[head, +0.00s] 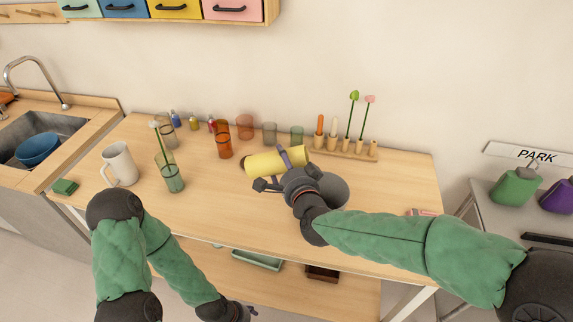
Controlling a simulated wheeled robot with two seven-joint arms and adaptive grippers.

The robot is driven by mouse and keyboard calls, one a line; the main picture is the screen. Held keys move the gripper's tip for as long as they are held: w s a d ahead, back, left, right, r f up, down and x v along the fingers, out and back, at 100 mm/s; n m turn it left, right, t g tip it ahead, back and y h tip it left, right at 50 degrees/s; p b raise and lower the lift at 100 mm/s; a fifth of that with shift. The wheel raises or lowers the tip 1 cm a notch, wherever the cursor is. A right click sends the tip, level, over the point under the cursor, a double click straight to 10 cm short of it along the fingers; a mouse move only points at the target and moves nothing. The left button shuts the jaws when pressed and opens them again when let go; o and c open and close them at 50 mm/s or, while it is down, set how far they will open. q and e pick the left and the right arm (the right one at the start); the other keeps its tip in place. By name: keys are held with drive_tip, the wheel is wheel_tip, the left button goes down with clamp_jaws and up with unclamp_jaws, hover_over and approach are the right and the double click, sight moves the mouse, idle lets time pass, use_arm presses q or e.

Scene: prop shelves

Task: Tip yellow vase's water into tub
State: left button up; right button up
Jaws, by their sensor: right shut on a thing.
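The yellow vase (262,163) lies nearly on its side in my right gripper (281,168), above the rear middle of the wooden table. The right gripper is shut on it and hides part of its body. A grey round tub (334,190) stands on the table just right of the gripper, partly hidden by my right wrist. I cannot tell which end of the vase is its mouth, and no water shows. My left gripper (240,312) is low at the bottom edge, below the tabletop, and its fingers are too unclear to read.
Several coloured glasses, including an orange one (223,140), stand behind and left of the vase. A glass with a stem (171,175) and a white mug (120,163) stand left. A wooden flower rack (345,150) is behind the tub. The table's (400,190) right end is mostly clear.

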idle(0.6)
drive_tip(key=shift+f+m+b, duration=0.3)
drive_tip(key=shift+m+b, duration=0.1)
drive_tip(key=shift+b, duration=1.25)
drive_tip(key=shift+f+m+b, duration=0.3)
drive_tip(key=shift+f+b, duration=0.1)
drive_tip(key=shift+b, duration=1.3)
idle(0.4)
drive_tip(key=shift+f+m+t+y+b, duration=0.4)
drive_tip(key=shift+b, duration=1.15)
drive_tip(key=shift+d+f+m, duration=0.1)
drive_tip(key=shift+f+m, duration=0.2)
drive_tip(key=shift+m, duration=0.1)
idle(0.5)
drive_tip(key=shift+d+r+m, duration=0.1)
drive_tip(key=shift+r+m, duration=0.05)
drive_tip(key=shift+m, duration=0.15)
idle(0.9)
